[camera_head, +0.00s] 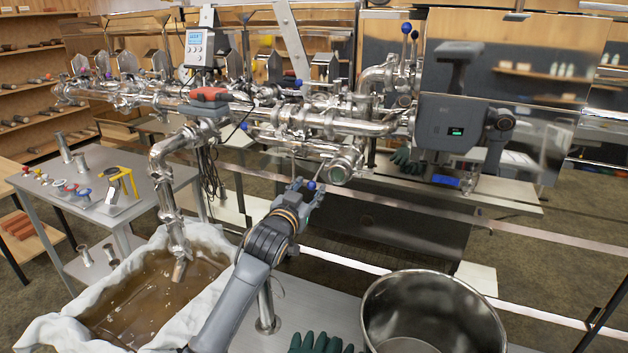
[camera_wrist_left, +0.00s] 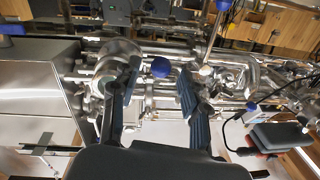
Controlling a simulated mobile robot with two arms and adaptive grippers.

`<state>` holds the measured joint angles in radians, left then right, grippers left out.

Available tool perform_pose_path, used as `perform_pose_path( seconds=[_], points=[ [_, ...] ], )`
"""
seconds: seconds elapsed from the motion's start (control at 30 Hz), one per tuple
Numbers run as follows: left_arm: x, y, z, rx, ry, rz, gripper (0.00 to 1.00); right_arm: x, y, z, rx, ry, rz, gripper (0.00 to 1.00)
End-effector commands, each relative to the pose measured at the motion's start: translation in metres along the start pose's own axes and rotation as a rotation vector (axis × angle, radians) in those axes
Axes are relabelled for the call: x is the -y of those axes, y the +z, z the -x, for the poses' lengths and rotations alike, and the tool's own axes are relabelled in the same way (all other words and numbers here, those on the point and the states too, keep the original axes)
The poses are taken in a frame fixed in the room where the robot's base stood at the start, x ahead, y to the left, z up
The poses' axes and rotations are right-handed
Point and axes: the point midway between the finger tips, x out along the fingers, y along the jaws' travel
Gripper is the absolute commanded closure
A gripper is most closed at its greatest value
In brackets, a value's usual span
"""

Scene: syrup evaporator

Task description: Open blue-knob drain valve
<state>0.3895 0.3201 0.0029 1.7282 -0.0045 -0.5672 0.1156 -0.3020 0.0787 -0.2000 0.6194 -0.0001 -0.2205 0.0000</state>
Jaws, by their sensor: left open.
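The blue knob (camera_head: 311,185) sits at the end of a thin lever below the steel piping. My left gripper (camera_head: 305,194) is at this knob, with its arm coming up from the lower left. In the left wrist view the blue knob (camera_wrist_left: 161,67) shows between the two spread fingers of my left gripper (camera_wrist_left: 160,90), with gaps on both sides. How deep the knob lies between the fingers is hard to tell. The drain pipe's round open end (camera_head: 343,165) is just above and right of the gripper. My right gripper is not in view.
Other blue knobs stand on the piping (camera_head: 298,83) and at upper right (camera_head: 406,28). A cloth-lined tub of brown liquid (camera_head: 205,238) is at lower left. A steel pot (camera_head: 432,290) stands at lower right, beside a dark green glove (camera_head: 320,344). A grey side table (camera_head: 140,205) is at left.

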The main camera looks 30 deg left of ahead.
Motion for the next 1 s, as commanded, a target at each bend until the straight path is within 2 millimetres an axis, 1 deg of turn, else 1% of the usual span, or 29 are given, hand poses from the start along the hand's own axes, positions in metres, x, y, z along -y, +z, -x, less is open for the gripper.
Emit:
perform_pose_path(
  seconds=[0.03, 0.1, 0.3, 0.43, 0.7, 0.77, 0.8, 0.87, 0.9, 0.93, 1.0],
  points=[
    [0.000, -0.001, -0.009, 0.001, -0.001, 0.001, 0.55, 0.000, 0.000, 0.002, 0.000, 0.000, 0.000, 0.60],
    [0.000, -0.001, -0.019, 0.000, 0.000, 0.000, 0.55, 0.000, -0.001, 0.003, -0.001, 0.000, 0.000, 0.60],
    [0.000, -0.001, -0.037, 0.000, 0.000, 0.001, 0.55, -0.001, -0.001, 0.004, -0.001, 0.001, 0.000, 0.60],
    [0.000, 0.000, -0.042, 0.000, 0.000, 0.000, 0.55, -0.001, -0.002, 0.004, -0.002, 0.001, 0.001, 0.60],
    [0.000, 0.000, -0.042, -0.001, 0.001, 0.000, 0.55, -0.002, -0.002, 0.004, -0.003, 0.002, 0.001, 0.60],
    [0.000, 0.000, -0.042, 0.000, 0.001, 0.000, 0.67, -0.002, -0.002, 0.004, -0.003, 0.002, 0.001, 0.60],
    [0.000, 0.000, -0.042, 0.000, 0.000, 0.000, 0.75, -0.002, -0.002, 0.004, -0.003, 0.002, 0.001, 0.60],
    [0.000, 0.000, -0.042, 0.000, 0.001, 0.000, 0.88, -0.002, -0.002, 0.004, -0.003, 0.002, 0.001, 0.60],
    [0.000, 0.000, -0.042, 0.000, 0.001, 0.000, 0.96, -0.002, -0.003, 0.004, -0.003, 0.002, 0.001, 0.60],
    [0.000, 0.000, -0.042, 0.000, 0.001, 0.000, 1.00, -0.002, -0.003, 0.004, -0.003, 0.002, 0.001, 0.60],
    [0.000, 0.000, -0.042, 0.000, 0.001, 0.000, 1.00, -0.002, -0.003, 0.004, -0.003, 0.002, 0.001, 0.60]
  ],
)
